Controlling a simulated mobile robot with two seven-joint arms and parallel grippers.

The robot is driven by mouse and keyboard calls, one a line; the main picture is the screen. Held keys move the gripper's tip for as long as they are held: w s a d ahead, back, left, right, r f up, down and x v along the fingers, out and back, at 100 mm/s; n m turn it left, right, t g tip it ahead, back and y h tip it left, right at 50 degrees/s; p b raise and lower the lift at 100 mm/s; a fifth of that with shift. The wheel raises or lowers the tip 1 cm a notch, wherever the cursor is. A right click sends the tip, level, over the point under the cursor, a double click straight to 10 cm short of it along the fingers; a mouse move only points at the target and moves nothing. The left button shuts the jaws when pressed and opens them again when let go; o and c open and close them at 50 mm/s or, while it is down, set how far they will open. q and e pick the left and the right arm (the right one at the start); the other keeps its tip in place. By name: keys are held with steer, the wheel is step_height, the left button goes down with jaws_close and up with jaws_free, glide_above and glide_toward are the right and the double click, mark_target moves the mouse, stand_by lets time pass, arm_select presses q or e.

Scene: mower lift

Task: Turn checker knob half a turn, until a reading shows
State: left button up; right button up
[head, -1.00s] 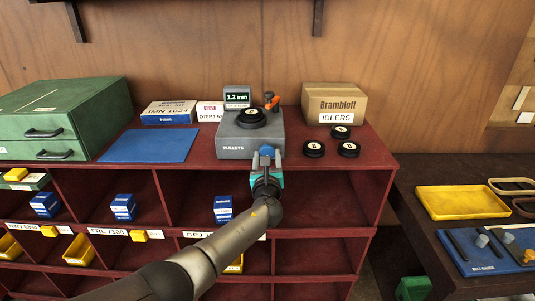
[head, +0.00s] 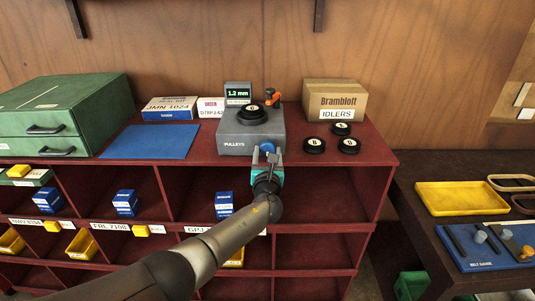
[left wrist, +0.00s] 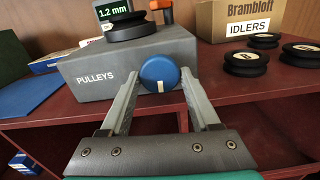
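The grey checker box labelled PULLEYS (head: 236,143) stands on the red shelf top. Its blue round knob (head: 267,146) is on the front face; in the left wrist view the knob (left wrist: 160,74) shows a white mark at its bottom. The small display (head: 238,93) behind reads 1.2 mm in green. A black pulley (head: 252,113) lies on top of the box. My left gripper (head: 267,156) is in front of the knob. My right gripper is not in view.
Several black idlers (head: 314,145) lie right of the box, before the Brambloft carton (head: 335,98). An orange-handled part (head: 272,97) stands behind the pulley. A blue mat (head: 150,142) and green drawer cabinet (head: 65,110) are left. Open shelf bays lie below.

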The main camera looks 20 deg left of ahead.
arm_select(q)
steer(key=o, duration=0.3)
steer(key=shift+o, duration=0.2)
steer(key=shift+s+d+p, duration=0.15)
steer(key=shift+s+p, duration=0.2)
steer(key=shift+s, duration=0.15)
steer(key=p+v, duration=0.2)
steer(key=v, duration=1.2)
